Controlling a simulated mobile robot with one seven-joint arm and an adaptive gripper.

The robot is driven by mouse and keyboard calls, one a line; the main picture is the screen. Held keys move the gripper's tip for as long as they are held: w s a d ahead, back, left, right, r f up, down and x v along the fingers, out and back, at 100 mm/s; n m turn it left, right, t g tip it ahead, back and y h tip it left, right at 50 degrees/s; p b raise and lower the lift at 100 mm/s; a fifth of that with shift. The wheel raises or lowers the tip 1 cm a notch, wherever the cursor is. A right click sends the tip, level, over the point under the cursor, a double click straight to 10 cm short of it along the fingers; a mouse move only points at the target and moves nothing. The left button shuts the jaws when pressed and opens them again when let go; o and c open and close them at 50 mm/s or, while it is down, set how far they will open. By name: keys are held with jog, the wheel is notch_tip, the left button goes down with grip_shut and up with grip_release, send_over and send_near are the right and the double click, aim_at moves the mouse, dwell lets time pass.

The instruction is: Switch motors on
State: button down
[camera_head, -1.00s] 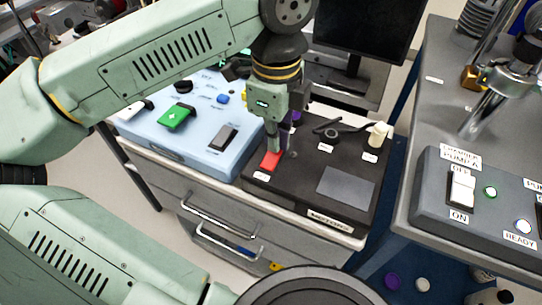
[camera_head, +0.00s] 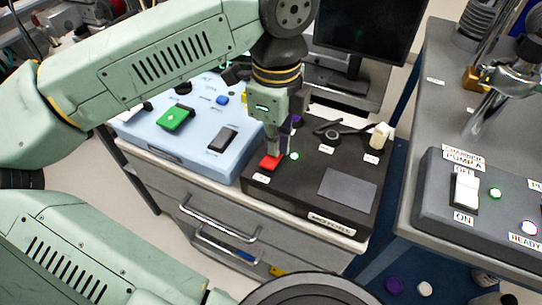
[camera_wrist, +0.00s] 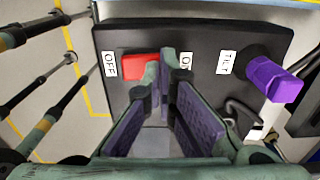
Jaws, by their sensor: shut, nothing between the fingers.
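The black control box labelled MOTORS (camera_head: 310,205) stands on the bench. Its red rocker switch (camera_head: 268,163) is near the left edge, and a small lit green lamp (camera_head: 294,156) is beside it. In the wrist view the red rocker (camera_wrist: 137,64) lies between an OFF label (camera_wrist: 109,64) and an ON label (camera_wrist: 186,60) partly hidden by a finger. My gripper (camera_head: 273,151) is shut and empty, pointing down with its tips at the rocker's ON end. In the wrist view the fingertips (camera_wrist: 166,56) overlap that end; I cannot tell whether they touch.
On the same box are a purple knob (camera_wrist: 273,80) labelled TILT, a black lever knob (camera_head: 332,134) and a cream switch (camera_head: 379,134). A blue panel (camera_head: 178,140) adjoins at left, a monitor (camera_head: 366,30) stands behind, and a grey pump panel (camera_head: 440,205) is at right.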

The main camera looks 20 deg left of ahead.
jog(key=shift+r+p, duration=1.7)
jog(key=shift+r, duration=1.65)
